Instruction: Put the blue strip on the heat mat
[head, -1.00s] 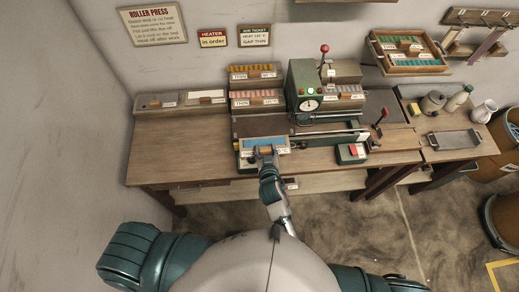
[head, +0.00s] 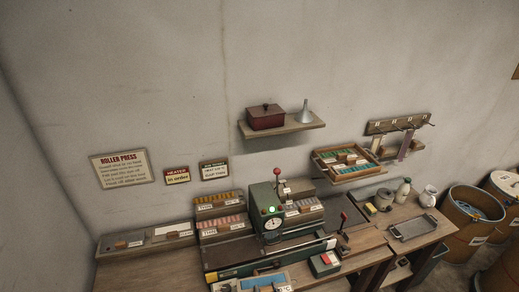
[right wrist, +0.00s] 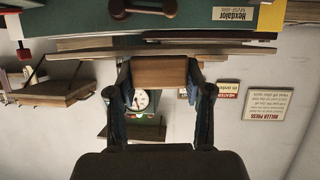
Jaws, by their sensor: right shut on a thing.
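A pale tray with a blue strip (head: 264,280) shows at the bottom edge of the head view, in front of the green roller press (head: 268,208); its lower part is cut off. A dark flat surface (head: 228,252) lies left of the press; I cannot tell if it is the heat mat. In the right wrist view, which is upside down, my right gripper (right wrist: 160,82) is shut on a brown block (right wrist: 160,68), its fingers on both sides. The blue strip cannot be made out there. My left gripper is not in view.
Racks of orange strips (head: 221,222) stand left of the press. A small box with a red button (head: 325,263) and a metal tray (head: 412,228) are to the right. A wall shelf (head: 282,127) and a tilted wooden tray of green strips (head: 347,160) are above.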

